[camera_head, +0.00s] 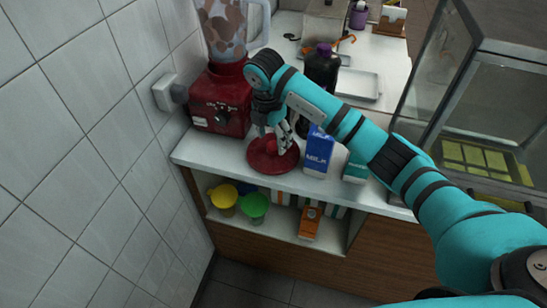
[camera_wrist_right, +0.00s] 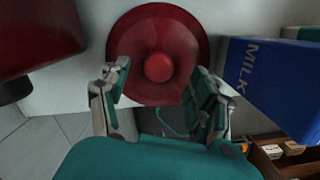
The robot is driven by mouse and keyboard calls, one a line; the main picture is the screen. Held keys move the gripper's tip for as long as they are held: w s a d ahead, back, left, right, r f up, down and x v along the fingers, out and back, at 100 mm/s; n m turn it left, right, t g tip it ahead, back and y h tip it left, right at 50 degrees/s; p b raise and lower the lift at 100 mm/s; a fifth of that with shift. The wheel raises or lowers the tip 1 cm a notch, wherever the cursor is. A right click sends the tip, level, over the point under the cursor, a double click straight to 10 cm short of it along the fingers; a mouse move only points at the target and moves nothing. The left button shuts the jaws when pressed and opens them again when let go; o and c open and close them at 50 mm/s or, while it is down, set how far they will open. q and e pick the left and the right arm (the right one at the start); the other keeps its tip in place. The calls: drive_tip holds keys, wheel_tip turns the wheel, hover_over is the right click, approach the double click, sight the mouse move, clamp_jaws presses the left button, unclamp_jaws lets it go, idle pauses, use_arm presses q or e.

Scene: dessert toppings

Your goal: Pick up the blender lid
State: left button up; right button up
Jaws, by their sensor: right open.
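The red blender lid (camera_head: 263,160) lies flat on the white counter in front of the red blender (camera_head: 218,104). In the right wrist view the lid (camera_wrist_right: 158,30) shows its round knob, in line with the gap between my fingers. My right gripper (camera_head: 275,138) is just above the lid and partly covers it in the head view. In the right wrist view my right gripper (camera_wrist_right: 158,88) is open and empty, with a finger on each side of the knob. I cannot tell whether the fingers touch the lid. My left gripper is not in view.
A blue milk carton (camera_head: 319,152) stands close to the right of the lid, with a teal carton (camera_head: 355,170) beyond it. A dark bottle (camera_head: 322,70) stands behind. The tiled wall bounds the left. The shelf below holds yellow (camera_head: 223,196) and green (camera_head: 254,206) containers.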

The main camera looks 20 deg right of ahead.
sight(273, 144)
drive_tip(key=f+b, duration=0.1)
drive_tip(key=f, duration=0.2)
drive_tip(key=shift+w+f, duration=0.1)
drive_tip(key=shift+w, duration=0.1)
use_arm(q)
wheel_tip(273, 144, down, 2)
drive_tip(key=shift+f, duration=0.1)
use_arm(e)
drive_tip(key=shift+d, duration=0.1)
